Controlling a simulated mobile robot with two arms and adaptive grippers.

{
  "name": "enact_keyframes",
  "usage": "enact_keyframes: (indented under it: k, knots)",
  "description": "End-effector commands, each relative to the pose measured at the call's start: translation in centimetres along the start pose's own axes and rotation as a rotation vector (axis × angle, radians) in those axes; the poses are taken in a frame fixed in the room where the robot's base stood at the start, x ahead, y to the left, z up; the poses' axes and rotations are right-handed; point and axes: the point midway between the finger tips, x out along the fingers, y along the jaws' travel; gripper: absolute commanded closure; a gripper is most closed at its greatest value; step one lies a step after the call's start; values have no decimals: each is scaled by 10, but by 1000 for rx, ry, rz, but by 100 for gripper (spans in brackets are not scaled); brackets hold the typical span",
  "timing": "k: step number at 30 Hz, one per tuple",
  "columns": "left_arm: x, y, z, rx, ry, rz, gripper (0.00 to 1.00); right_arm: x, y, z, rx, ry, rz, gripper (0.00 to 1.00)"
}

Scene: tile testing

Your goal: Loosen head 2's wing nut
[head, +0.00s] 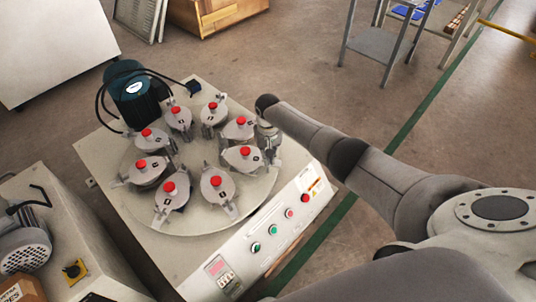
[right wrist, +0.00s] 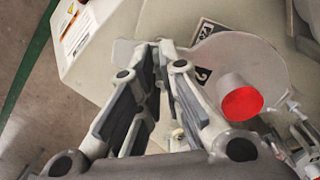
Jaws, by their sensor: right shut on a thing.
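Head 2 (head: 236,161) is a grey metal head with a red knob on the near right side of the round turntable. My right gripper (head: 269,152) reaches in from the right to the outer edge of this head. In the right wrist view my right gripper (right wrist: 160,52) has its fingers close together at the lid's edge. The wing nut is hidden between the fingers. My left gripper is not in view.
Several similar red-knobbed heads ring the turntable (head: 205,222); one (head: 238,130) is close behind my right gripper. A dark green motor (head: 133,92) stands at the back left. A control panel (head: 268,238) with buttons lines the front right edge.

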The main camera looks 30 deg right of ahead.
Motion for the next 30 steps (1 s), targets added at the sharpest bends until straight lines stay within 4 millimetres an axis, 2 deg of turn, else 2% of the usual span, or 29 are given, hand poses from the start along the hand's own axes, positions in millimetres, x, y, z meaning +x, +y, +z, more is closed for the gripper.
enact_keyframes:
  k: [11, 19, 30]
  knots:
    - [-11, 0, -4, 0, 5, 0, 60, -1, -1, 0, -336, 2, -1, 100]
    - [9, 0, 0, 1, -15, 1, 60, -1, 0, -1, -592, 2, 0, 100]
    - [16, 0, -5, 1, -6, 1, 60, -1, 0, -1, -895, 3, 0, 100]
